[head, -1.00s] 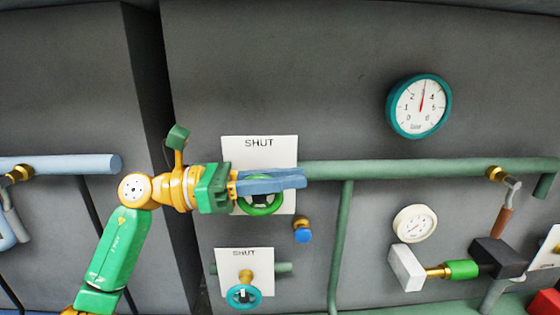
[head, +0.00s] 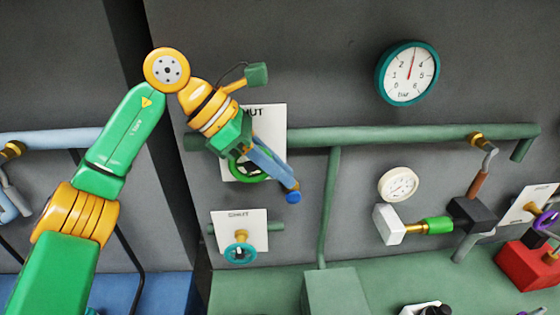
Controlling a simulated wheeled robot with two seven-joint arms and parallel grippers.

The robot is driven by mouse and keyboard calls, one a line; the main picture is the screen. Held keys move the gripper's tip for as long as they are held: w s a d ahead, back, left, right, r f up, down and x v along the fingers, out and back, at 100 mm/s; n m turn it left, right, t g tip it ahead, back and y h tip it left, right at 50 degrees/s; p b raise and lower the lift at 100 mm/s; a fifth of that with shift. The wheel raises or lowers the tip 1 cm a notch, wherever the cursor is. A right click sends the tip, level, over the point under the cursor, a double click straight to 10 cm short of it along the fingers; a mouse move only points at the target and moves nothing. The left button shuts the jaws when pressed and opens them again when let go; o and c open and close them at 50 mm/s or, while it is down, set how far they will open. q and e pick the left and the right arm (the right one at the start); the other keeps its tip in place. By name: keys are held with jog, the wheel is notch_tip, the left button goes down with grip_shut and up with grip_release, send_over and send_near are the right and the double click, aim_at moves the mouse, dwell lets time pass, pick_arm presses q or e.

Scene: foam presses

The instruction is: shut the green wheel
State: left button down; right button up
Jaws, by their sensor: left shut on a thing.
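The green wheel (head: 236,170) is mounted in front of a white card marked SHUT (head: 272,122) on the grey wall, by the green pipe. My left gripper (head: 280,177) reaches over it from the upper left, with its blue fingers pointing down to the right. The fingers are shut on the green wheel at its right side and hide much of it, including its hub. Part of the card's lettering is hidden by my left arm. My right gripper is not in view.
A teal wheel (head: 240,253) with its own SHUT card (head: 254,217) sits below. A teal-rimmed gauge (head: 408,73) hangs upper right. A green block (head: 336,292) stands below the pipe.

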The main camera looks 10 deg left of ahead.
aim_at(259, 146)
pick_arm(q)
jog(key=shift+s+a+f+g+y, duration=0.15)
jog(key=shift+f+g+y, duration=0.2)
jog(key=shift+y, duration=0.55)
jog(key=shift+w+a+f+g+y, duration=0.2)
jog(key=shift+f+y, duration=0.25)
jog(key=shift+y, duration=0.45)
jog(key=shift+s+f, duration=0.15)
jog(key=shift+s, duration=0.05)
jog(key=c, duration=0.8)
grip_release()
jog(key=shift+c, duration=0.2)
jog(key=shift+w+d, duration=0.1)
jog(key=shift+v, duration=3.65)
jog(key=shift+d, duration=0.1)
